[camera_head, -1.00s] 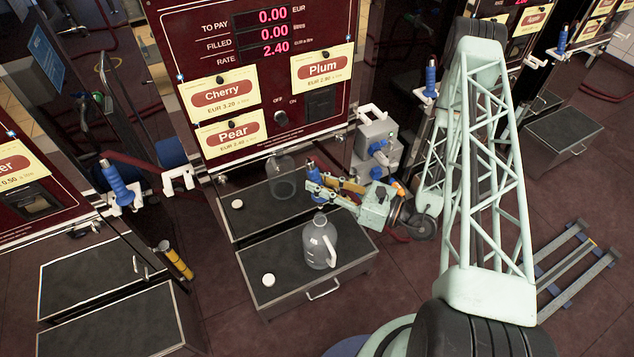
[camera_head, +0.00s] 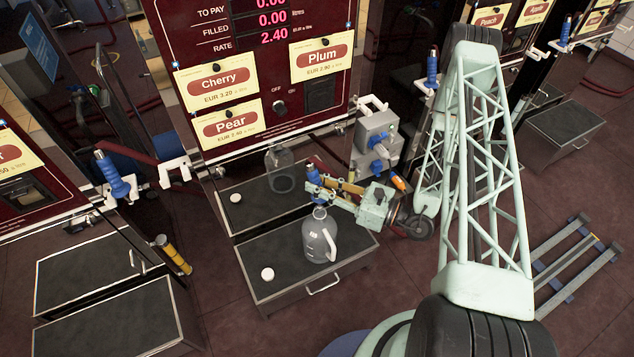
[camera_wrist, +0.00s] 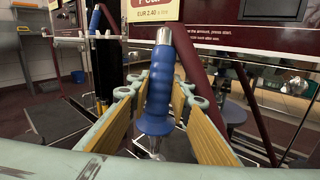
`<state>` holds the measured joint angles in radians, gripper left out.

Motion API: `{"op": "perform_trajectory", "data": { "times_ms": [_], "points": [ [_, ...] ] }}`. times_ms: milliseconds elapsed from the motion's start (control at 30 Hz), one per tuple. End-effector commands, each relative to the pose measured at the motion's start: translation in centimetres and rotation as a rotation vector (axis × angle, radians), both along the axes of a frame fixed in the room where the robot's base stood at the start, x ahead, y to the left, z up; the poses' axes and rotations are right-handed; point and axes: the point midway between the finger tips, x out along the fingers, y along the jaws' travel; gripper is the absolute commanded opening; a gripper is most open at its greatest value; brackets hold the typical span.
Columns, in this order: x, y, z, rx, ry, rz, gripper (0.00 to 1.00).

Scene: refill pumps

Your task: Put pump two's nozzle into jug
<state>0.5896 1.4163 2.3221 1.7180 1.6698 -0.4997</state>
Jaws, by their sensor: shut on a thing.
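My gripper (camera_head: 325,188) is shut on the blue nozzle (camera_wrist: 158,95), its two yellow-padded fingers on either side of the grip in the wrist view. The nozzle stands upright, and its blue grip also shows in the head view (camera_head: 313,172). The clear grey jug (camera_head: 318,238) stands upright on the drawer-like platform in front of the pump, with its handle to the right. The nozzle is right above the jug's mouth; its lower end is hard to see, so I cannot tell whether the tip is inside.
The platform (camera_head: 300,288) also bears a white cap (camera_head: 267,273). The maroon pump (camera_head: 270,75) with fruit signs stands behind. A grey box with a blue part (camera_head: 377,145) is mounted right of it. Another blue nozzle (camera_head: 113,177) hangs at left.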

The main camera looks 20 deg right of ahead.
Motion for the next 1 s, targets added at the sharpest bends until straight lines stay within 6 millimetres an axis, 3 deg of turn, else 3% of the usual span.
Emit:
{"op": "perform_trajectory", "data": {
  "times_ms": [1000],
  "points": [
    [0.0,0.0,-1.2,0.001,-0.001,0.000,0.07]
  ]
}}
